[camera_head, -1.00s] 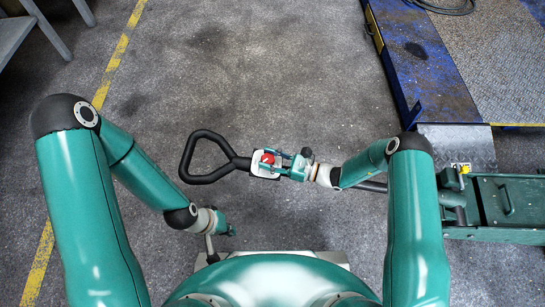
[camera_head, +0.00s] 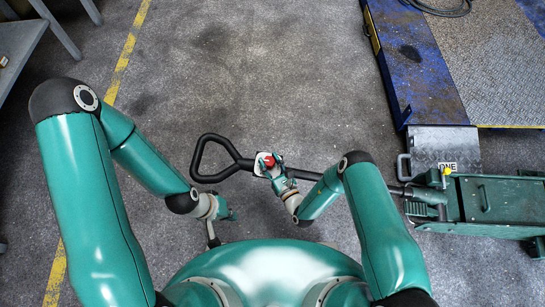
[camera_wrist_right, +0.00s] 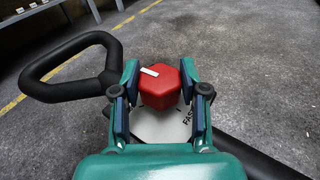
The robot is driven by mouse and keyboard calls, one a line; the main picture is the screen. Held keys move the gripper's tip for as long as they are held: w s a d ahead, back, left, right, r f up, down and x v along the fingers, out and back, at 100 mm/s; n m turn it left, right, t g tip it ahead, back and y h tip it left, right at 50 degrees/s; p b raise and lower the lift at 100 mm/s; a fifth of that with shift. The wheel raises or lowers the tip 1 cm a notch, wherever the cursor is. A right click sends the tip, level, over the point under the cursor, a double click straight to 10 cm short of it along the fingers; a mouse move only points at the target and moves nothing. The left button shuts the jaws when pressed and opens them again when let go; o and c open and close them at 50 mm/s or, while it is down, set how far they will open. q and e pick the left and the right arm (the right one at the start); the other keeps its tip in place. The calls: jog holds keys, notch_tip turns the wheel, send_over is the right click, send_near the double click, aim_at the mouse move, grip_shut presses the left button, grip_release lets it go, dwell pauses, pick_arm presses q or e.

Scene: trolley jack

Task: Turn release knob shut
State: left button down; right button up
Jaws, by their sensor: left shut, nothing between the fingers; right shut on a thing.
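The red release knob (camera_wrist_right: 160,86) has flat sides and a white mark on its top. It sits on a white plate (camera_wrist_right: 160,128) with black lettering, partly hidden by my gripper. My right gripper (camera_wrist_right: 158,80) is shut on the knob, one finger on each side; in the head view it is at the knob too (camera_head: 270,164). The black loop handle (camera_head: 205,158) extends left from the plate, and its bar runs right to the green trolley jack (camera_head: 490,200). My left gripper (camera_head: 228,214) is shut and empty, below the handle and apart from it.
A blue lift platform (camera_head: 415,70) with a grey ramp (camera_head: 445,148) stands at the upper right. A grey bench (camera_head: 20,50) is at the upper left, by a yellow floor line (camera_head: 125,50). The floor beyond the handle is clear.

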jog(key=shift+w+a+r+m+t+h+p, duration=0.15)
jog(key=shift+m+t+h+p, duration=0.2)
jog(key=shift+m+h, duration=0.4)
jog(key=o, duration=1.1)
jog(key=shift+o, duration=0.3)
jog(key=v, duration=1.2)
